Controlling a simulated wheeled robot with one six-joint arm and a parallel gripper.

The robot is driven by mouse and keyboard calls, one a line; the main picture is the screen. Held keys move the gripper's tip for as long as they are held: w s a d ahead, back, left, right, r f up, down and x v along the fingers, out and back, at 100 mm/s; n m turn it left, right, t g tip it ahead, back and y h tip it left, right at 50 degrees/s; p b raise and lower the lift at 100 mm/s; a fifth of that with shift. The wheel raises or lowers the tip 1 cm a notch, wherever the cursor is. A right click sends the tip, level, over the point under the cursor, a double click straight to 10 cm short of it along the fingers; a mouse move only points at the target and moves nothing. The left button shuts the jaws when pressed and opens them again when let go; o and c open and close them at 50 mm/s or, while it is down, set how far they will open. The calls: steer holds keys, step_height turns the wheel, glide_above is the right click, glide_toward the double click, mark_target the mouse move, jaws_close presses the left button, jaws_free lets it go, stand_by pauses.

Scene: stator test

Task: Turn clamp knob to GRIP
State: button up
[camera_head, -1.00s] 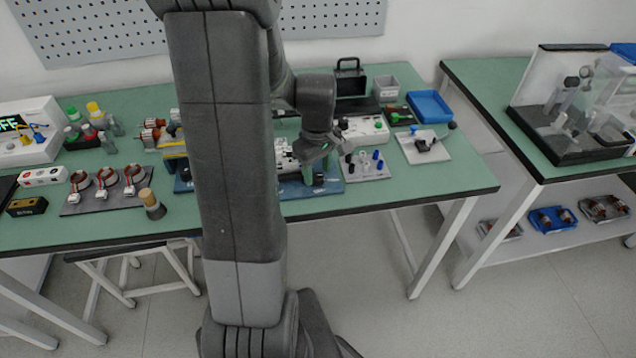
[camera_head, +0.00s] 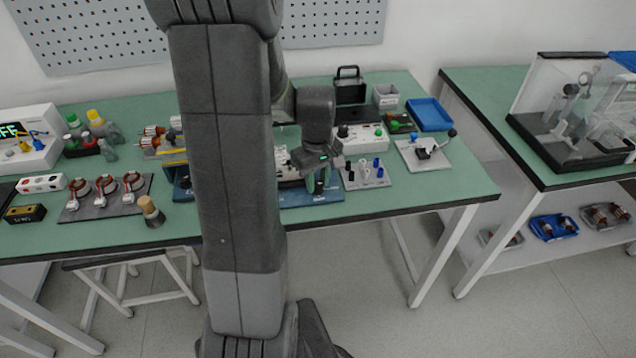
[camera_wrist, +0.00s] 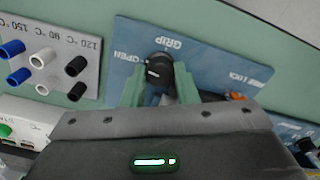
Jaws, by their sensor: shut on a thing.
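The black clamp knob (camera_wrist: 159,68) stands on a blue plate (camera_wrist: 215,62) printed OPEN, GRIP and LOCK. In the wrist view the OPEN label is at the knob's left, GRIP just beyond it and LOCK to the right. A small pale mark shows on the knob, but I cannot tell exactly which label it faces. My gripper (camera_wrist: 160,82) is shut on the knob, with one green finger on each side. In the head view my gripper (camera_head: 318,181) is low over the front of the blue plate (camera_head: 312,198), and its fingers partly hide the knob.
A grey board (camera_head: 352,183) with blue, white and black sockets is close to the right of the plate. A white box (camera_head: 362,139) with a green button stands behind it. A white base with a black-knobbed lever (camera_head: 424,152) is farther right. My arm hides the plate's left part.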

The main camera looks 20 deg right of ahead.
mark_target(317, 183)
steer(key=m, duration=0.5)
steer(key=shift+m, duration=0.3)
steer(key=m, duration=0.5)
steer(key=shift+m, duration=0.4)
steer(key=o, duration=0.7)
steer(key=shift+o, duration=0.2)
step_height(317, 183, up, 6)
steer(key=p, duration=0.5)
steer(key=shift+r, duration=0.1)
